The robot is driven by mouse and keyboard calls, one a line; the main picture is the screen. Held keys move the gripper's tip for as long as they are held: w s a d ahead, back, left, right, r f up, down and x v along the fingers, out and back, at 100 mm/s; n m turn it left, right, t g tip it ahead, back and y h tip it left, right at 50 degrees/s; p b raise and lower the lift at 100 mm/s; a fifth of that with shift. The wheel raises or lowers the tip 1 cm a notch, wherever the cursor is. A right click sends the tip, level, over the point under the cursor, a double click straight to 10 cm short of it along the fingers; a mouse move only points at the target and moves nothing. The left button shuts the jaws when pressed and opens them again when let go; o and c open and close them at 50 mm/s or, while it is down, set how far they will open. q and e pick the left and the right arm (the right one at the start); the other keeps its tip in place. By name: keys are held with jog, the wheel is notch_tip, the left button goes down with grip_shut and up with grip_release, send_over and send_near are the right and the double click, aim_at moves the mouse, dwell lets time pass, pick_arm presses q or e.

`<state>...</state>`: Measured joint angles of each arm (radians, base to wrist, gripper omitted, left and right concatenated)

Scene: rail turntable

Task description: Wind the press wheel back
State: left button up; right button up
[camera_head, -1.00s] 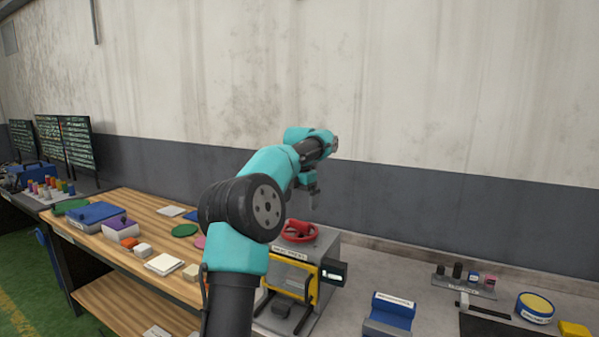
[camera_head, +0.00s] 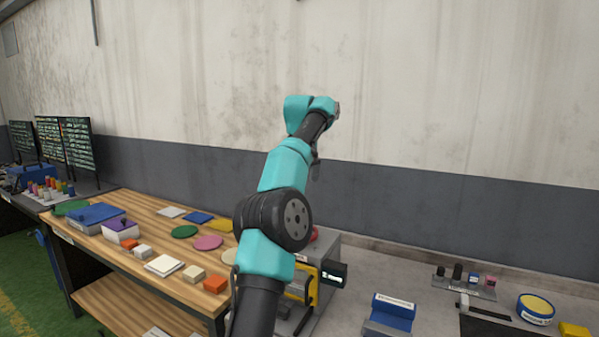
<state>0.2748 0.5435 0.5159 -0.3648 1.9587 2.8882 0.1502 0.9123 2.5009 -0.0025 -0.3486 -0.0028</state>
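The red press wheel (camera_head: 315,233) sits on top of the grey press (camera_head: 332,250). Only a small red edge of it shows to the right of my arm's black joint; the rest is hidden. The press has a yellow frame (camera_head: 312,284) on its front, partly covered by my arm. One arm, which I take as my left, rises from the bottom, left of the middle. Its gripper (camera_head: 315,170) is above the wheel and apart from it, mostly hidden behind the arm, so its fingers cannot be made out. My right gripper is not in view.
A wooden bench (camera_head: 150,235) with coloured discs, blocks and boxes stands to the left. A blue block (camera_head: 392,307) lies right of the press on the grey table. Further right are a small rack (camera_head: 464,284) and a round yellow-topped tin (camera_head: 535,307). A wall closes the back.

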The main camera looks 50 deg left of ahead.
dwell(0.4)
pick_arm(q)
jog(key=m, duration=3.6)
jog(key=shift+f, duration=0.15)
notch_tip(320, 180, down, 17)
jog(key=shift+f, duration=0.1)
jog(key=shift+c, duration=0.2)
